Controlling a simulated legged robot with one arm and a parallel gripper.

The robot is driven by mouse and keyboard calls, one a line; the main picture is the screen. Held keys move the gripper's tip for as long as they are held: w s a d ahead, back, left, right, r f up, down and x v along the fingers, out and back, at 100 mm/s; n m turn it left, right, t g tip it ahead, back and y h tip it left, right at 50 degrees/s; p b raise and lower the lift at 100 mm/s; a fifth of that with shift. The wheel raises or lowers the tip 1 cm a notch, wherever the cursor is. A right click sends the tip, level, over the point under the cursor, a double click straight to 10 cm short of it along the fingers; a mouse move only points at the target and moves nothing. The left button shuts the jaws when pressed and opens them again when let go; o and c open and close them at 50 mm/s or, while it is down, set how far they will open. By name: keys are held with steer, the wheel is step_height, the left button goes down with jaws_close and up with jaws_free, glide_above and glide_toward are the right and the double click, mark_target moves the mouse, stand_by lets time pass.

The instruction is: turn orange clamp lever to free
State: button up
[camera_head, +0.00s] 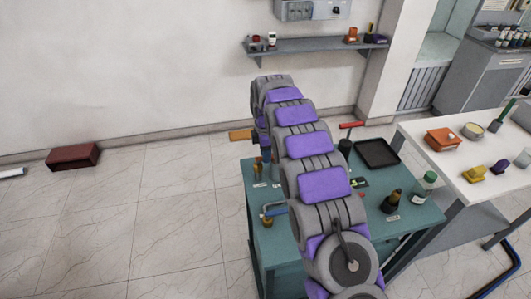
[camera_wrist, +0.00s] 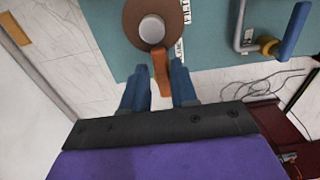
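In the wrist view, an orange-brown lever (camera_wrist: 162,72) points down the picture from a round brown body (camera_wrist: 133,18) with a pale grey cap (camera_wrist: 152,28). My gripper (camera_wrist: 161,72) has its two blue fingers apart, one on each side of the lever. The lever's free end lies between the fingers, with little room on either side; I cannot tell if a finger touches it. In the head view, my purple and grey arm reaches over the teal table (camera_head: 400,222) and hides much of it. My fingers are not clear there.
A blue-handled hook-shaped piece (camera_wrist: 292,32) is at the upper right in the wrist view. In the head view, a black tray (camera_head: 377,154), a red-handled tool (camera_head: 350,126) and a green-capped bottle (camera_head: 424,186) are on the table. A white table (camera_head: 470,205) stands at right; floor at left is mostly clear.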

steer(key=shift+d, duration=0.3)
jaws_close()
steer(key=shift+r, duration=0.1)
steer(key=m+p, duration=0.2)
steer(key=shift+s+r+m+p, duration=0.15)
steer(key=shift+s+m+p, duration=0.15)
steer(key=shift+s+p, duration=0.1)
steer(key=s+m+p, duration=0.1)
steer(key=m+p, duration=0.1)
steer(key=m, duration=0.3)
steer(key=s+a+m+p, duration=0.1)
steer(key=m+p, duration=0.2)
steer(key=m, duration=0.2)
steer(key=s+a+m+p, duration=0.1)
steer(key=m+p, duration=0.2)
steer(key=m, duration=0.2)
steer(key=shift+s+a+f, duration=0.1)
steer(key=shift+a+f, duration=0.05)
steer(key=shift+f, duration=0.05)
steer(key=shift+m, duration=0.3)
steer(key=shift+o, duration=1.6)
jaws_free()
steer(key=shift+a, duration=0.1)
